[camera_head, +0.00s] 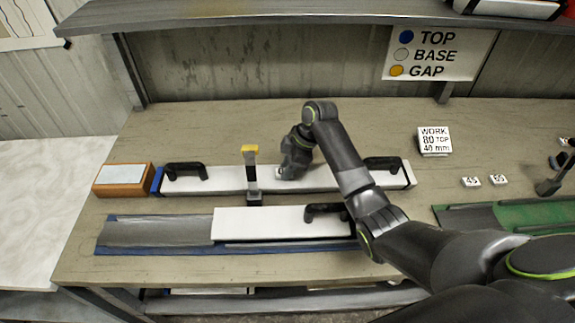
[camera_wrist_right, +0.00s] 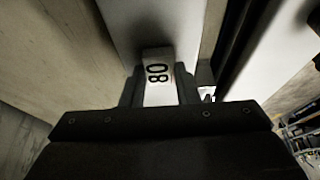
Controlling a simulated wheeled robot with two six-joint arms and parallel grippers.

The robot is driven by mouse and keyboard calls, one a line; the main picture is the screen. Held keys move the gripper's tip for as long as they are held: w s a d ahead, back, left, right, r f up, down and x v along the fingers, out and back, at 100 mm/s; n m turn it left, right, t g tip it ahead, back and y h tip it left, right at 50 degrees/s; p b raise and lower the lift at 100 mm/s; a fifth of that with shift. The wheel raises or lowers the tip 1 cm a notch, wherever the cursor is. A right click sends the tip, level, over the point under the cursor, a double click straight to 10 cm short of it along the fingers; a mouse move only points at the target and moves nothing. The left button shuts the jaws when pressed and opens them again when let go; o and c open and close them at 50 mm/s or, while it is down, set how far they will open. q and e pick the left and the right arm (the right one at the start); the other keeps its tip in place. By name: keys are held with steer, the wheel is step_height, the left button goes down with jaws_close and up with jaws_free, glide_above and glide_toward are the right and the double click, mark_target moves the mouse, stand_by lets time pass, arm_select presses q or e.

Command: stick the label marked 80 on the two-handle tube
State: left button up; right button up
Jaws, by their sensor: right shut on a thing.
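The two-handle tube (camera_head: 222,182) is long and white, with a black handle near each end and a blue left end. It lies across the bench. My right gripper (camera_head: 289,173) is over its middle, right of the yellow-topped post. In the right wrist view my right gripper (camera_wrist_right: 160,95) is shut on the small white label marked 80 (camera_wrist_right: 158,70), with the white tube face (camera_wrist_right: 150,22) right behind it. I cannot tell whether the label touches the tube. In the head view the gripper mostly hides the label. My left gripper is not in view.
A shorter white tube with one handle (camera_head: 262,222) lies in a grey tray (camera_head: 150,232) in front. The yellow-topped post (camera_head: 251,172) stands by the tube. Labels 45 (camera_head: 471,182) and another (camera_head: 498,180), a work card (camera_head: 434,140) and a green tray (camera_head: 535,212) are at right.

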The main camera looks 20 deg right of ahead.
steer(key=shift+f, duration=0.2)
steer(key=o, duration=0.9)
steer(key=shift+o, duration=0.7)
steer(key=o, duration=0.4)
steer(key=shift+r, duration=0.2)
steer(key=shift+r+p, duration=3.4)
steer(key=shift+p, duration=0.3)
